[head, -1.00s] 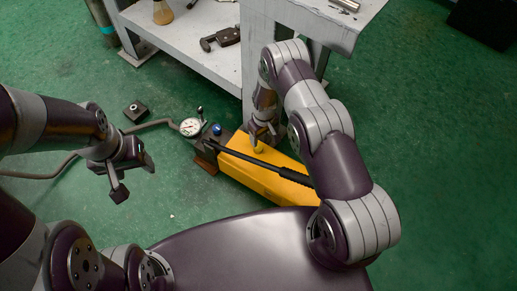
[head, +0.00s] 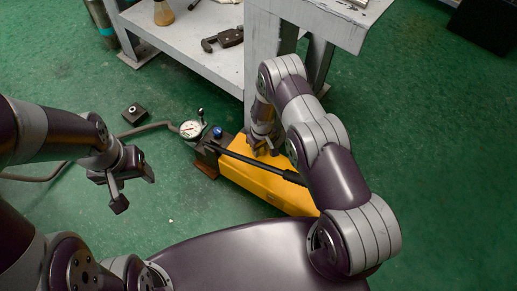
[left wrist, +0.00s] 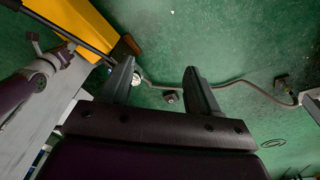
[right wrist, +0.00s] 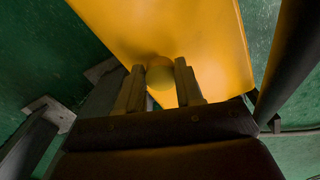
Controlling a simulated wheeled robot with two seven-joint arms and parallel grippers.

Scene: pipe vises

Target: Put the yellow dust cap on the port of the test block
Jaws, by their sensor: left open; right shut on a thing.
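The yellow dust cap (right wrist: 160,79) shows in the right wrist view, between the fingers of my right gripper (right wrist: 160,70), which is shut on it. Behind it is the yellow pump body; I cannot tell whether the cap touches it. In the head view my right gripper (head: 264,152) is low over the pump's top, and its fingers hide the cap. The test block (head: 135,112), small and dark with a light round port on top, lies on the green floor. It also shows in the left wrist view (left wrist: 171,97). My left gripper (head: 132,188) is open and empty above the floor, nearer me than the block.
The yellow pump (head: 262,183) has a black lever (head: 255,162) along it and a dial gauge (head: 190,129). A grey hose (head: 148,128) runs past the block. A grey workbench (head: 195,42) stands behind. Floor around the block is mostly clear.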

